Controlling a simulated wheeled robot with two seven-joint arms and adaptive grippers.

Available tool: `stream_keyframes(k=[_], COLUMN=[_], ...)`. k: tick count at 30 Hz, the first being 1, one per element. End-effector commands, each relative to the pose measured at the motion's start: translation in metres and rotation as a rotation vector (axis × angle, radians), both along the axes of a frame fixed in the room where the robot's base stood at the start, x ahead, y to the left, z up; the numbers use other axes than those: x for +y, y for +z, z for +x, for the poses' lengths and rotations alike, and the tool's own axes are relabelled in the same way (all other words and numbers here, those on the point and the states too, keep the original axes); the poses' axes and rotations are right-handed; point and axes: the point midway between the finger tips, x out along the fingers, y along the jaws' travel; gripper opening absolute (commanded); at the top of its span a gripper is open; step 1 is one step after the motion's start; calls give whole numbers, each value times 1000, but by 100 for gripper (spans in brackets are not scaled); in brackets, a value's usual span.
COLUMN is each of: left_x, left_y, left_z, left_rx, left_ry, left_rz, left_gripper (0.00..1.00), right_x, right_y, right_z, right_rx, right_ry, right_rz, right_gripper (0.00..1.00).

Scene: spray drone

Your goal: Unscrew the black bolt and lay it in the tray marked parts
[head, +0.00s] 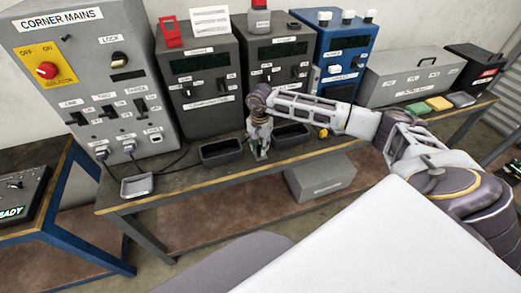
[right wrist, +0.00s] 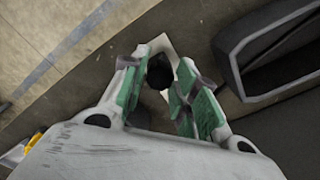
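In the right wrist view, a black round thing (right wrist: 160,72), which looks like the bolt's head, shows between the fingers of my right gripper (right wrist: 158,88). The green-padded fingers stand apart on either side of it; whether either pad touches it is hard to tell. A pale plate lies beneath it. In the head view my right gripper (head: 260,150) points down at the bench's front part, between two black open trays (head: 222,151) and (head: 290,136), and hides the bolt. I cannot read a parts marking on either tray. My left gripper is out of view.
A small grey tray (head: 137,187) sits at the bench's left end. Grey control boxes (head: 198,75) and a blue one (head: 342,50) stand behind the trays. A yellow knob (head: 323,133) is right of the trays. A grey box (head: 320,180) lies below the bench top.

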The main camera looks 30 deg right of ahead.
Motion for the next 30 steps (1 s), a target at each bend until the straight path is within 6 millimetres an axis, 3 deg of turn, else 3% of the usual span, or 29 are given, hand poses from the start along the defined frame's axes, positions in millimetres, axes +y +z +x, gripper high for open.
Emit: stream_keyframes(k=[1,6,14,21,30], left_x=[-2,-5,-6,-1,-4], left_y=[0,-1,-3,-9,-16], left_z=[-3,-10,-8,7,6], left_rx=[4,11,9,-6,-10], left_ry=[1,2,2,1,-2], left_rz=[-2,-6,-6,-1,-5], left_gripper=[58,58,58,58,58], right_x=[0,0,0,0,-1], right_y=[0,0,0,-1,-1], right_z=[0,0,0,0,0], right_rx=[0,0,-1,0,0], right_ry=[0,0,28,121,247], right_rz=[0,0,0,0,-1], right_gripper=[19,0,0,0,0])
